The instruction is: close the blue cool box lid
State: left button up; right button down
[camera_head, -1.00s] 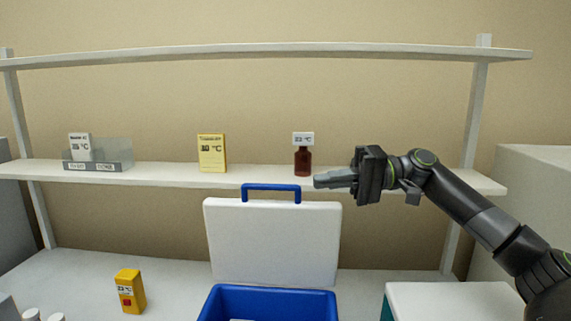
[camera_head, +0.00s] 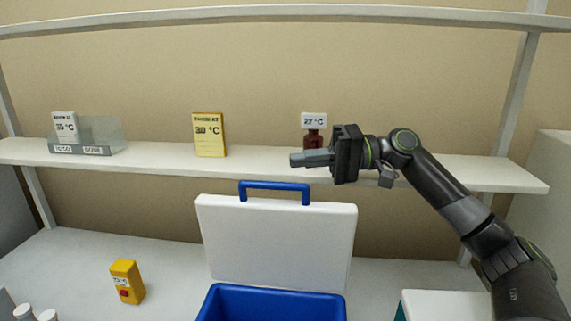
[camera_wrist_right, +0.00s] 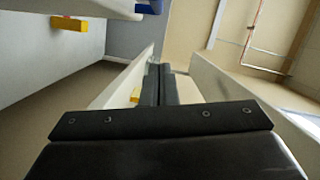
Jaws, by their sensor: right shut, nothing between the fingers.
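The blue cool box (camera_head: 272,303) stands on the bench at the bottom middle of the head view. Its white lid (camera_head: 278,243) is open and stands upright at the back of the box. A blue handle (camera_head: 274,186) is on the lid's top edge. My right gripper (camera_head: 293,159) is shut and empty, above and a little right of the handle, with its fingers pointing left. It appears apart from the lid. In the right wrist view the shut fingers (camera_wrist_right: 159,85) show. My left gripper is not in view.
A shelf (camera_head: 255,165) runs behind the lid. It bears a yellow carton (camera_head: 209,135), a brown bottle (camera_head: 313,139) near my right gripper, and a clear-fronted holder (camera_head: 88,148). An orange box (camera_head: 127,281) stands on the bench at left. A white-topped box (camera_head: 445,306) stands at right.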

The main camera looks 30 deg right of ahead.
jog(key=a+p, duration=0.1)
jog(key=s+a+p, duration=0.1)
jog(key=a, duration=0.1)
jog(key=s+a+f+p, duration=0.1)
jog(key=a, duration=0.1)
jog(key=shift+a+f, duration=0.1)
jog(key=shift+a, duration=0.1)
jog(key=shift+w, duration=0.1)
dwell(0.4)
